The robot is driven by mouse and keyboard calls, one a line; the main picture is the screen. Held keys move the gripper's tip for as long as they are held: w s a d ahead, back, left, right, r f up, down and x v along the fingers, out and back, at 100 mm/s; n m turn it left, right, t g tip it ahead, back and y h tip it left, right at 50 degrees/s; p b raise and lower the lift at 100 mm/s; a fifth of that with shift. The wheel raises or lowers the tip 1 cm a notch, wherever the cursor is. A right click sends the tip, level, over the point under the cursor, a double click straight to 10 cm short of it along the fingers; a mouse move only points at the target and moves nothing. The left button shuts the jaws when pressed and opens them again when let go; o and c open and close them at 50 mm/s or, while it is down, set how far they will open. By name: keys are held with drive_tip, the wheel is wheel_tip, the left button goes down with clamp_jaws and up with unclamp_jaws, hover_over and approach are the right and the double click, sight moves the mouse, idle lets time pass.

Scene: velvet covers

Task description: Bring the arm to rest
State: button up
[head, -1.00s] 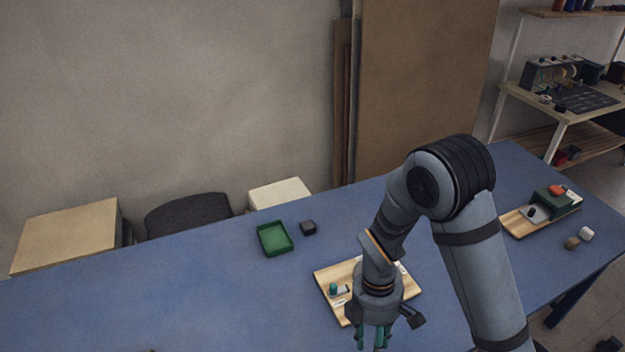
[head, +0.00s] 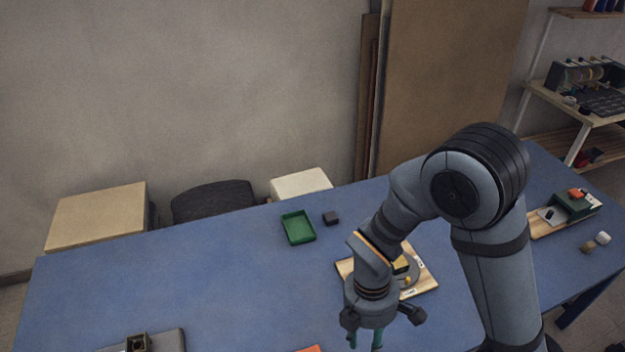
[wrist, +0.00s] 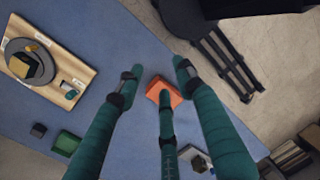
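My arm bends over the blue table (head: 200,285) in the head view. My gripper (wrist: 158,79) has dark teal fingers spread apart in the wrist view, with nothing held between them. In the head view my gripper (head: 368,341) points down at the bottom edge, and its fingertips are cut off. An orange block (wrist: 164,92) shows beyond the fingertips, partly covered by one finger. An orange piece (head: 309,349) also shows at the bottom edge of the head view, left of the gripper.
A wooden board (head: 421,280) with a round grey plate is partly behind my gripper. A green tray (head: 298,228) and a dark block (head: 331,218) stand farther back. Another loaded board (head: 550,226) is at the right. A grey base with a small box (head: 137,342) is front left. The left tabletop is mostly clear.

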drive_tip(key=shift+s+d, duration=0.25)
drive_tip(key=shift+s, duration=0.15)
drive_tip(key=shift+a, duration=0.1)
